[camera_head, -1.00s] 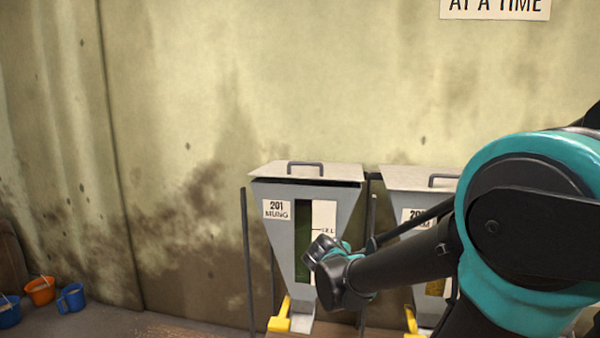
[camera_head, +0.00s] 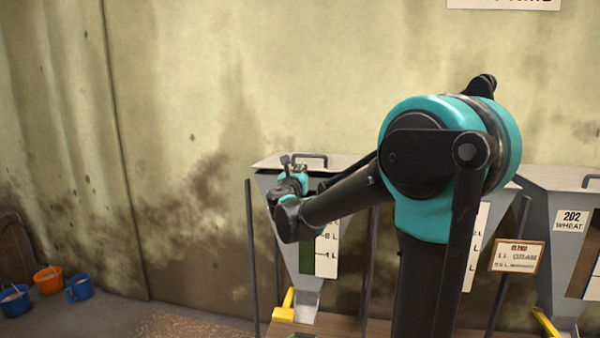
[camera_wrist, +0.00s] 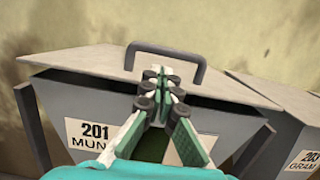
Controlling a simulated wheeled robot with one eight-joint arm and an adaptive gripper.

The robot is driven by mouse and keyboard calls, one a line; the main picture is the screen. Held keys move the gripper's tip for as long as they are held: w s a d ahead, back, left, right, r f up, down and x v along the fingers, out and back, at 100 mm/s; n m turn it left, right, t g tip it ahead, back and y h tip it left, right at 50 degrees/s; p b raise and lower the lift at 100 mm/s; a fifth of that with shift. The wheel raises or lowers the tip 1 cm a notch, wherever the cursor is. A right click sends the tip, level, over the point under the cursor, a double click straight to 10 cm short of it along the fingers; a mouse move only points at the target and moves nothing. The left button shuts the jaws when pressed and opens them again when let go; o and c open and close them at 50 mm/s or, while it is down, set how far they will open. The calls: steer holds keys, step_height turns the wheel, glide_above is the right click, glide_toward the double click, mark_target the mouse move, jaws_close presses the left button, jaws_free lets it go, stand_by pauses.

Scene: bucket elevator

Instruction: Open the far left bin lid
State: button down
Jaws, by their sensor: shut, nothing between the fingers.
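The far left bin, marked 201 MUNG, is a grey hopper (camera_head: 340,205) against the wall; its body fills the middle of the wrist view (camera_wrist: 62,98). Its flat grey lid (camera_wrist: 82,60) lies over the top, with a dark gap under the front edge. A dark bar handle (camera_wrist: 198,66) stands on the lid; it also shows in the head view (camera_head: 311,156). My gripper (camera_wrist: 162,72) is shut and empty, its fingertips in front of the handle at the lid's front edge. Whether they touch the lid I cannot tell. My gripper hides part of the label and lid edge.
A second bin (camera_wrist: 292,125) stands close on the right, and a bin marked 202 WHEAT (camera_head: 562,240) is farther right. Thin posts (camera_head: 251,255) stand beside the bins. Orange (camera_head: 48,280) and blue buckets (camera_head: 79,288) sit on the floor at left.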

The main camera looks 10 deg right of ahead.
mark_target(316, 155)
steer(key=shift+x, duration=2.55)
steer(key=shift+r, duration=0.15)
